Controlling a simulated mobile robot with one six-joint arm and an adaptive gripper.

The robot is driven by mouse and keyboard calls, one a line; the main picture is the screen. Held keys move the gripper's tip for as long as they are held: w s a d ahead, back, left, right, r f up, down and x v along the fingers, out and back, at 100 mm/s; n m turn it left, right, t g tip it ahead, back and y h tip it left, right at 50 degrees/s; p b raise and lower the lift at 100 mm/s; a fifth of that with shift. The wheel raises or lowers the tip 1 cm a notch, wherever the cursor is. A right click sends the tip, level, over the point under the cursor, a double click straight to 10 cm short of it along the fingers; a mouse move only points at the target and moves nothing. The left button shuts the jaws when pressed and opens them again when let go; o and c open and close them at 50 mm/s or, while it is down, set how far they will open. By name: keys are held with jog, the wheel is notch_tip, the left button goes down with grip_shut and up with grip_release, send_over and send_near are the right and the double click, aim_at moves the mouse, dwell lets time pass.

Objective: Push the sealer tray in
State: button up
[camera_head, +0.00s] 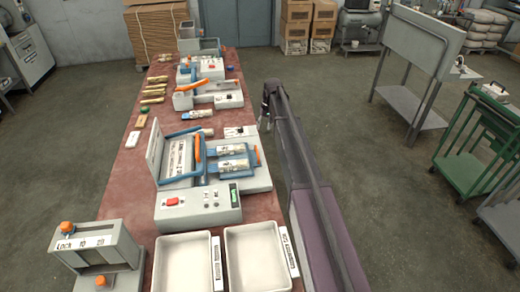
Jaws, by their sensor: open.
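The sealer (200,208) looks like the grey machine in the middle of the red bench, with a red button and a small green display on its front box. Its light lid or plate (154,150) stands raised at the left. What looks like its tray, with blue parts (198,171), lies over the machine's base and carries printed packs (232,165). An orange handle (197,148) stands near its middle. I cannot tell how far out the tray is. My gripper (264,124) is open and small in view, apart from the sealer, past the bench's right edge.
Two white bins (185,236) and (290,284) and a grey press with orange knobs (98,252) stand at the near end. More machines with orange handles (205,92) stand farther along. A green cart (465,160) is at the right. The floor between is free.

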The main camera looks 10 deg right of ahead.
aim_at(257, 151)
jog(key=shift+f, duration=0.15)
dwell(0.3)
jog(key=a+f+b, duration=0.1)
jog(key=f+b, duration=0.7)
jog(key=b, duration=0.1)
jog(key=a+f+b, duration=0.1)
jog(key=f+b, duration=0.3)
jog(key=f, duration=0.1)
jog(key=shift+a+f+b, duration=0.1)
jog(key=shift+a+b, duration=0.2)
jog(key=shift+a, duration=0.05)
dwell(0.4)
grip_shut()
